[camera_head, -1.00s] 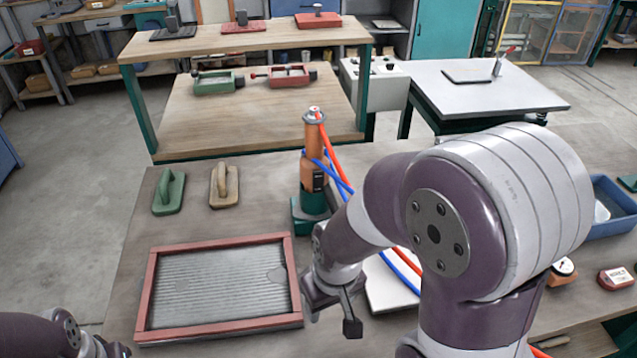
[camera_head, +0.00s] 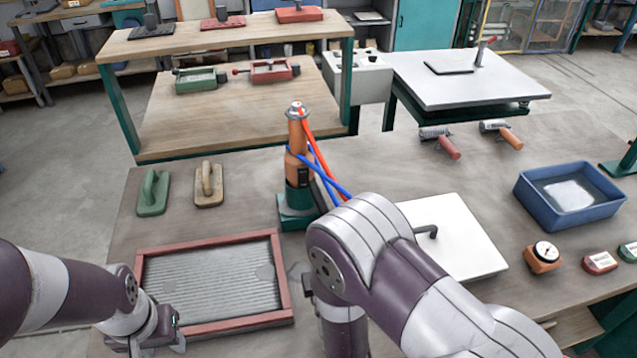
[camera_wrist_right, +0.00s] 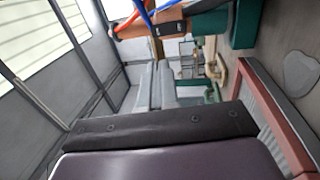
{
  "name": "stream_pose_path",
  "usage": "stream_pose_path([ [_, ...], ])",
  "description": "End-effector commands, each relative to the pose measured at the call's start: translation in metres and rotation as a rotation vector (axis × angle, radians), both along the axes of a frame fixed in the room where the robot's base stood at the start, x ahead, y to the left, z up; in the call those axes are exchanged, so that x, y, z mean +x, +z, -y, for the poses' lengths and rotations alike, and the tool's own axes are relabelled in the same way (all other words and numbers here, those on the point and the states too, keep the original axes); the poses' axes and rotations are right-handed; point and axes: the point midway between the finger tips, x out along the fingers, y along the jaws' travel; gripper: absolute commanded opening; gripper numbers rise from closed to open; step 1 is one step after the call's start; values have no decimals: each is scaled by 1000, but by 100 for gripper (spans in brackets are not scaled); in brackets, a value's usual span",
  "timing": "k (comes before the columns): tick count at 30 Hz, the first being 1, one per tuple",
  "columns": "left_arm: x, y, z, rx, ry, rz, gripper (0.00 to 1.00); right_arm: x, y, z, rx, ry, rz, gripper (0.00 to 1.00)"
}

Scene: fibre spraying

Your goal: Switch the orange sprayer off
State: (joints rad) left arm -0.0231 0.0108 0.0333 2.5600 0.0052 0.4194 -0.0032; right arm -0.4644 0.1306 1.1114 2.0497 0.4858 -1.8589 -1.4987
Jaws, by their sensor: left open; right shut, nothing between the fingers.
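The orange sprayer (camera_head: 297,152) stands upright in a green base (camera_head: 297,213) behind the red-framed tray. Red and blue hoses run from it, and a small dark panel sits low on its body. It lies sideways near the top of the right wrist view (camera_wrist_right: 140,29). Whether it is on cannot be told. My left gripper (camera_head: 176,334) is open and empty over the tray's front left corner, apart from the sprayer. My right gripper (camera_wrist_right: 155,86) is shut and empty in the right wrist view, apart from the sprayer; my right arm mostly hides it in the head view.
The red-framed tray (camera_head: 282,285) lies at front left. Green (camera_head: 153,193) and tan (camera_head: 208,185) hand floats lie behind it. A white board (camera_head: 455,235), blue tub (camera_head: 530,207), gauge (camera_head: 542,257) and two rollers (camera_head: 440,141) are on the right.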

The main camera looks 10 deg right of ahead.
Motion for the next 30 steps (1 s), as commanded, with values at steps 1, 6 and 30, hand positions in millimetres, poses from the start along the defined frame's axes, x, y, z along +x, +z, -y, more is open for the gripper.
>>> stream_pose_path([
  [1, 0, 0, 0, 0, 0, 0, 46, -1, 0, 0, -5, 0, 5, 0],
  [6, 0, 0, 0, 0, 0, 0, 46, -1, 1, 0, -4, 0, 4, 0],
  [30, 0, 31, 0, 0, 0, 0, 46, 122, 22, 1, -2, 0, 3, 0],
])
